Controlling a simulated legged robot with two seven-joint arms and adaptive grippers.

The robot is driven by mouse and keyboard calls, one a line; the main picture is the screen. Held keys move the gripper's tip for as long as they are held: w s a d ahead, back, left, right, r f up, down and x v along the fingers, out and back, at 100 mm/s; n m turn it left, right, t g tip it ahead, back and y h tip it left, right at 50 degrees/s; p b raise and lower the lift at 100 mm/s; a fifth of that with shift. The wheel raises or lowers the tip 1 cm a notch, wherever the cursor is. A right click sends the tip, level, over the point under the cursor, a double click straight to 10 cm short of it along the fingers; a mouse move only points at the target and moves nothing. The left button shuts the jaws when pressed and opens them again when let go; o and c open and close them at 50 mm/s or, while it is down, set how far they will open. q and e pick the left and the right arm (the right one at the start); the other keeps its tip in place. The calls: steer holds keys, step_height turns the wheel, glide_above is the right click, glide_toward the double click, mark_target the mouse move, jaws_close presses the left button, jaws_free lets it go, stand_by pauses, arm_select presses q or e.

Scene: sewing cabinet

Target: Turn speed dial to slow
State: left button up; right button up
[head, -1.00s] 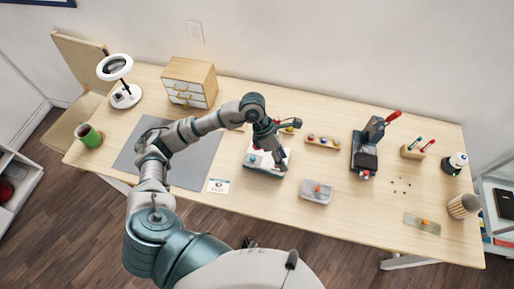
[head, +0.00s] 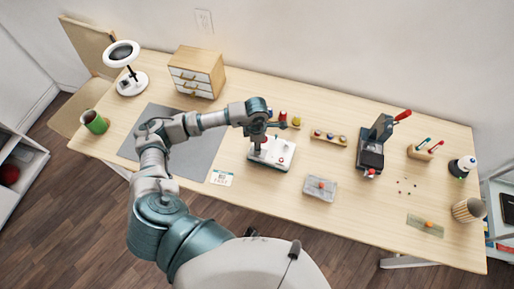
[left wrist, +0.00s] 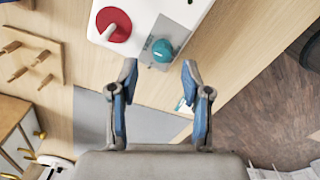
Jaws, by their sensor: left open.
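The white sewing machine (head: 284,151) stands near the middle of the table; its white body also shows in the left wrist view (left wrist: 150,18). A teal dial (left wrist: 162,50) sits on a grey plate at the machine's edge, beside a red disc with a white knob (left wrist: 114,25). My left gripper (left wrist: 158,76) is open and empty, with the dial just beyond and between its fingertips. In the head view the left gripper (head: 260,143) hangs over the machine's left part and hides the dial. I cannot read the dial's setting. My right gripper is not in view.
A peg rack (left wrist: 30,58) stands close by. A grey box (head: 320,188) and a dark device (head: 371,157) are to the right. The front table is mostly clear.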

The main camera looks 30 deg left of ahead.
arm_select(q)
step_height(320, 180, down, 3)
steer(key=shift+r, duration=0.15)
steer(key=shift+d+f, duration=0.15)
steer(key=shift+f, duration=0.3)
steer(key=shift+d, duration=0.1)
jaws_close()
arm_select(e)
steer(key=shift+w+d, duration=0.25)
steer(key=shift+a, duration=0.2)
